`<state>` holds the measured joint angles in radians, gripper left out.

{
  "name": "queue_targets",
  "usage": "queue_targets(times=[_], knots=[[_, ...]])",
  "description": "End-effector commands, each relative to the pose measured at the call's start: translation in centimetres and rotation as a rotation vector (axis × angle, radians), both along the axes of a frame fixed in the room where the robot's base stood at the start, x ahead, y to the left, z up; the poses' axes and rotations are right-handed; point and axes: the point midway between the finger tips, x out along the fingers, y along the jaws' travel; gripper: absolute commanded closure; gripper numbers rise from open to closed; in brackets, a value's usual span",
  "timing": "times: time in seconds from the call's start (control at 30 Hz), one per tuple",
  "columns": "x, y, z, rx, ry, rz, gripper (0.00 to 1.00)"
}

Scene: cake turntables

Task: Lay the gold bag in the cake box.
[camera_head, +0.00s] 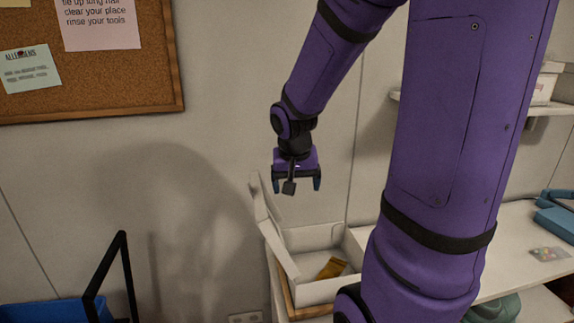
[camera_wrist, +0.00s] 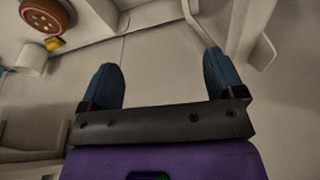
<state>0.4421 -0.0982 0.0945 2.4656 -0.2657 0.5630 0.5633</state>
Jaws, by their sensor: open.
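The white cake box (camera_head: 318,291) stands open at the lower middle of the head view, its lid raised on the left side. The gold bag (camera_head: 332,268) lies inside it, tilted against the inner right part; my arm hides some of the box's right side. My gripper (camera_head: 296,188) hangs above the box, pointing down, with its fingers apart and nothing between them. In the wrist view my gripper (camera_wrist: 160,80) also shows open and empty. Pale panels at the upper right of that view may be the box, but I cannot tell.
A counter (camera_head: 520,250) at right holds a blue object (camera_head: 555,218) and a small clear bag of coloured pieces (camera_head: 548,254). A shelf (camera_head: 545,110) is above it. A blue bin (camera_head: 40,313) is at lower left. The wall carries a cork board (camera_head: 130,85). Air around my gripper is clear.

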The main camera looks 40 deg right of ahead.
Motion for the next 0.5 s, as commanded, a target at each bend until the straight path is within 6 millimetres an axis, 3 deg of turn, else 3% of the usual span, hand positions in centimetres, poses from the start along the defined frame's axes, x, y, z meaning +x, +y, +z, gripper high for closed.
queue_targets(times=[0.03,0.2,0.5], knots=[[-0.4,1.4,1.6,-0.011,-0.019,0.048,0.12],[-2.5,5.3,5.8,-0.026,-0.062,0.207,0.12],[-8.1,11.5,11.4,-0.023,-0.151,0.504,0.12]])
